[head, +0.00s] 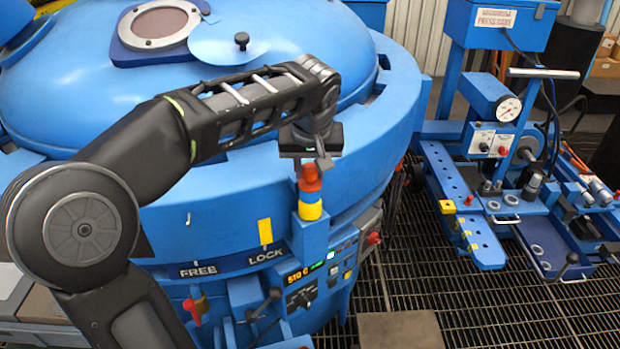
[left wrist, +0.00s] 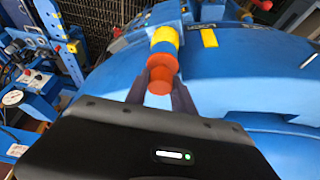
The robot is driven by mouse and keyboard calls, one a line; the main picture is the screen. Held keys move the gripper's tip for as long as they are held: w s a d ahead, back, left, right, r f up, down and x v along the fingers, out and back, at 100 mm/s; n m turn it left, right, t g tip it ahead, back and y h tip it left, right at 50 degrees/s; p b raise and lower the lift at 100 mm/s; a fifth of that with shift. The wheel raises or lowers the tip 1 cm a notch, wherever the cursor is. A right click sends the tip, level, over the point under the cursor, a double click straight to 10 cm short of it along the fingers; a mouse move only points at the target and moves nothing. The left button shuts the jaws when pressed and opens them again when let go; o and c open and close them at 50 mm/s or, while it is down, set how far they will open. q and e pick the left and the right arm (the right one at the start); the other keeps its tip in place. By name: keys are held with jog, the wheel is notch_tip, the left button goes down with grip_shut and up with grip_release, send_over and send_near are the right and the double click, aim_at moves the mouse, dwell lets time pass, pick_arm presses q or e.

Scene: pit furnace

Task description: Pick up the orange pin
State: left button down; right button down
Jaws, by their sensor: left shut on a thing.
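The orange pin (head: 310,178) stands upright at the front rim of the blue furnace, above a yellow collar (head: 310,210) on a blue bracket. My left gripper (head: 311,160) is directly over it, pointing down. In the left wrist view the two dark fingers (left wrist: 161,92) close on either side of the pin's orange head (left wrist: 160,83). The pin is in line with the yellow collar, and the wrist view shows the yellow collar (left wrist: 164,40) just beyond it. Whether the pin has left its seat cannot be told. My right gripper is not in view.
The blue furnace (head: 370,125) fills the left and middle, with FREE and LOCK labels (head: 265,256) and a control panel (head: 303,287) on its front. A blue bench with a pressure gauge (head: 509,109) stands at right. Open grating floor (head: 500,312) lies between them.

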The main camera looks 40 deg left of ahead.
pick_arm(q)
jog(key=shift+r, duration=0.15)
notch_tip(320, 180, up, 10)
jog(key=shift+f, duration=0.1)
dwell(0.6)
dwell(0.5)
